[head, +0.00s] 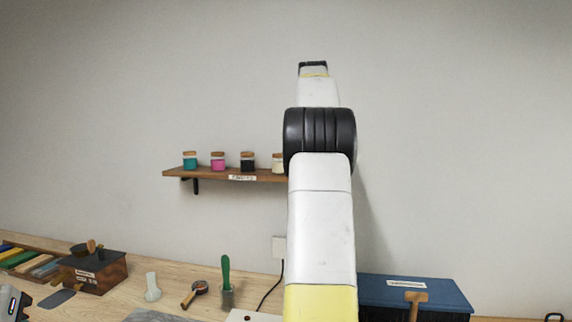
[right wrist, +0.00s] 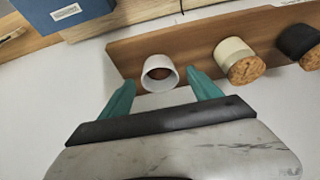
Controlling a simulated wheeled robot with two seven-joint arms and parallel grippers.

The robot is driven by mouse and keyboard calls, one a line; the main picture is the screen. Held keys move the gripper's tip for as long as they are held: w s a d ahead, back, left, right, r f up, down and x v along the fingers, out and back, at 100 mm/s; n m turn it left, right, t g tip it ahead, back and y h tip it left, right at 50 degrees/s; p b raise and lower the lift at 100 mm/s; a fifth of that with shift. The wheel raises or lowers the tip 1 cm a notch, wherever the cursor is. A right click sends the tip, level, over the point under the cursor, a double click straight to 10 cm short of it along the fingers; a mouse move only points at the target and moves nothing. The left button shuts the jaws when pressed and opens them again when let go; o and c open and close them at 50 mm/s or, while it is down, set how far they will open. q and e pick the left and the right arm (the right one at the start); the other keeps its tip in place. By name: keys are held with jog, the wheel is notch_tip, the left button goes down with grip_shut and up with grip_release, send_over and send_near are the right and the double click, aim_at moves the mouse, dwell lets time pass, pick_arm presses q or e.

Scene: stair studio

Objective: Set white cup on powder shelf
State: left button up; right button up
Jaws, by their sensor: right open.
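The white cup (right wrist: 160,85) shows in the right wrist view with its open mouth facing the camera and something brown visible inside. It is at the wooden powder shelf (right wrist: 190,38), near one end. My right gripper (right wrist: 159,77) is open, with its teal fingertips on either side of the cup; I cannot tell whether they touch it. In the head view, the shelf (head: 215,175) is on the wall, and my right arm hides its right end, the cup and the right gripper. My left gripper is not clearly seen.
Jars with cork lids, including a cream jar (right wrist: 236,58) and a black jar (right wrist: 298,42), stand along the shelf beside the cup. Below are a blue box (head: 415,293), a wooden box (head: 95,273) and several tools on the workbench (head: 130,300). The wall above is bare.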

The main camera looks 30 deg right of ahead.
jog(key=v, duration=0.4)
jog(key=shift+s+r, duration=0.1)
jog(key=shift+r, duration=0.3)
jog(key=s+a+f+n+t+y, duration=0.15)
jog(key=s+a+f+n, duration=0.35)
jog(key=a, duration=0.6)
jog(key=s+a+f+t+y, duration=0.1)
jog(key=s+a+f+y, duration=0.15)
jog(key=s+a, duration=0.6)
jog(key=s+a+f+n+y, duration=0.1)
jog(key=s+a+f+n, duration=0.2)
jog(key=s+a+f, duration=0.8)
jog(key=a+f, duration=0.4)
jog(key=shift+s+f+n, duration=0.15)
jog(key=shift+s+n, duration=0.05)
jog(key=shift+n, duration=0.1)
